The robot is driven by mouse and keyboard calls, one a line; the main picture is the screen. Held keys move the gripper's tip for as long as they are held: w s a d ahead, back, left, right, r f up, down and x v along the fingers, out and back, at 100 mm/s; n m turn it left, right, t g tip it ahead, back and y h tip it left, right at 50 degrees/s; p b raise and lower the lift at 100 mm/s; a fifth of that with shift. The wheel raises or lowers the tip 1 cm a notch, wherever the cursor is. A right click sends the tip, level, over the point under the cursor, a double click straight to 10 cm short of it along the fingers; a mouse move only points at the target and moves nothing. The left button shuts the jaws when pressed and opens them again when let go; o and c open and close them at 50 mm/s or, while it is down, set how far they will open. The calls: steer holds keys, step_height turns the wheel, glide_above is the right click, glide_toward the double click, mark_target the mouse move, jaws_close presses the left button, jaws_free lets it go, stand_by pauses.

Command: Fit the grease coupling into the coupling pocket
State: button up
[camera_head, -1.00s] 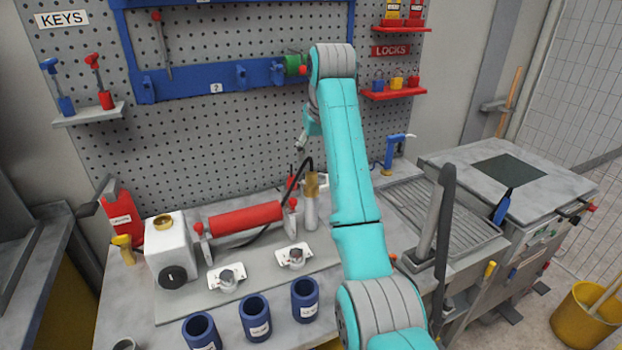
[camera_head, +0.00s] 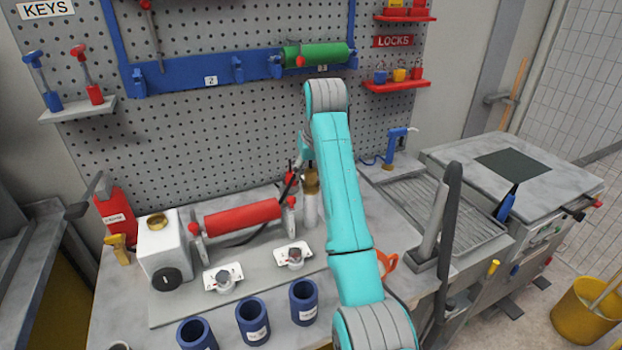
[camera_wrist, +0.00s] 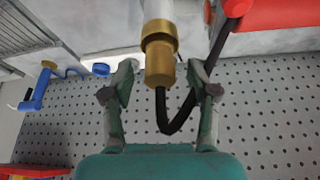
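The brass grease coupling (camera_head: 311,181) sits at the top of a pale upright post (camera_head: 310,211) beside the red roller. In the wrist view the brass coupling (camera_wrist: 159,62) is large and central, with a black hose (camera_wrist: 180,125) curving from its end. My gripper (camera_wrist: 159,82) has its two fingers apart, one on each side of the coupling, with visible gaps. In the head view the gripper is mostly hidden by my arm. A brass ring (camera_head: 156,222) tops the white box (camera_head: 159,250); I cannot tell whether it is the coupling pocket.
A red roller (camera_head: 242,218) lies in supports on the bench. Two white plates with knobs (camera_head: 223,280) and several blue cups (camera_head: 252,320) stand in front. A green roller (camera_head: 316,55) hangs on the blue wall rack. A ribbed tray (camera_head: 425,215) lies to the right.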

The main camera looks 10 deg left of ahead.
jaws_close()
steer(key=shift+r, duration=0.1)
